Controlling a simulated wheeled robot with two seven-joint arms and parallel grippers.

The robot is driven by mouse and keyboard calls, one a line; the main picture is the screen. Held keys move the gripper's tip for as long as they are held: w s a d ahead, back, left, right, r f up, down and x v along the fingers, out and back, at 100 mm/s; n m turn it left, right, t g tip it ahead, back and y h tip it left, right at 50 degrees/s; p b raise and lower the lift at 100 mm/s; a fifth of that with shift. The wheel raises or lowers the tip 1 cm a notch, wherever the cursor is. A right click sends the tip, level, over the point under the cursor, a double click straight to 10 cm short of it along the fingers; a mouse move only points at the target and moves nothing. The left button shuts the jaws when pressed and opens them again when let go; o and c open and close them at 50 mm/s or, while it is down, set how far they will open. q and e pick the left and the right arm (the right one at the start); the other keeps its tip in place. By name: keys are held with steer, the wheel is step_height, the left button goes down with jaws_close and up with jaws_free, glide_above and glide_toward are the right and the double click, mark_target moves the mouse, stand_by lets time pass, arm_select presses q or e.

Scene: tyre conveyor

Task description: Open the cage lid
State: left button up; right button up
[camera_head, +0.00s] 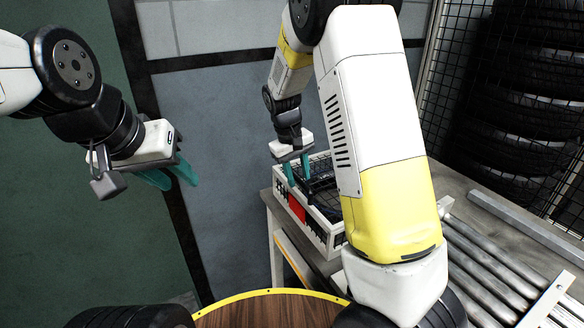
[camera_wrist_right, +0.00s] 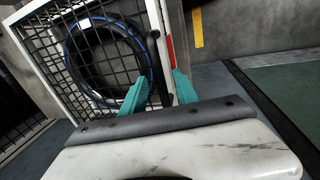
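The cage (camera_head: 325,232) is a white-framed box with a red panel on its side, standing on a table. Its black mesh lid (camera_head: 322,187) lies over the top and looks closed; my right forearm hides part of the cage. In the right wrist view the lid (camera_wrist_right: 97,77) shows as a black grid with a dark ring under it. My right gripper (camera_head: 297,168) is at the cage's near left edge, teal fingers apart. In the wrist view its fingertips (camera_wrist_right: 160,84) straddle a dark bar at the edge; contact is unclear. My left gripper (camera_head: 172,176) is open and empty, away from the cage.
A roller conveyor (camera_head: 500,255) runs at the right of the table. Stacked tyres (camera_head: 530,90) stand behind a mesh fence at the back right. A round wooden top with a yellow rim (camera_head: 265,310) is at the front. The space left of the cage is free.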

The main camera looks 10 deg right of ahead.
steer(key=shift+f, duration=0.15)
jaws_close()
stand_by(1.4)
